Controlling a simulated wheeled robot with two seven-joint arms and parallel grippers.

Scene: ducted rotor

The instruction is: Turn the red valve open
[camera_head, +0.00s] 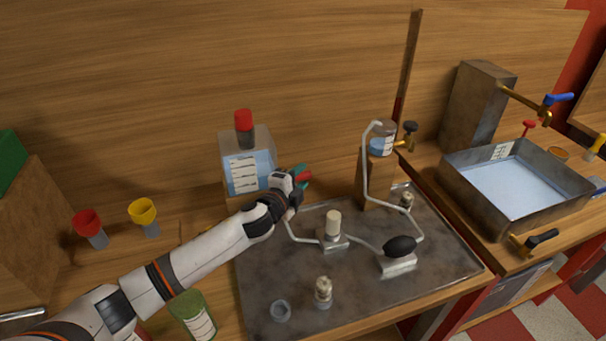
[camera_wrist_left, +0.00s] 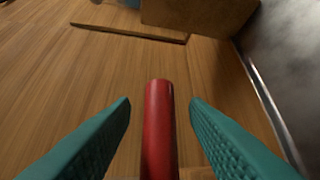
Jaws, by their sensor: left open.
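A red valve handle (camera_head: 305,176) shows just beyond my left gripper (camera_head: 299,178), beside the clear bottle with blue liquid (camera_head: 264,160). In the left wrist view the red handle (camera_wrist_left: 159,130) is a straight round bar, lying lengthwise between the two teal fingers of my left gripper (camera_wrist_left: 160,108). The fingers are open, with a visible gap on each side of the bar. The valve's body is hidden behind my gripper in the head view. My right gripper is not in view.
A water-filled metal basin (camera_head: 465,190) stands at the right.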

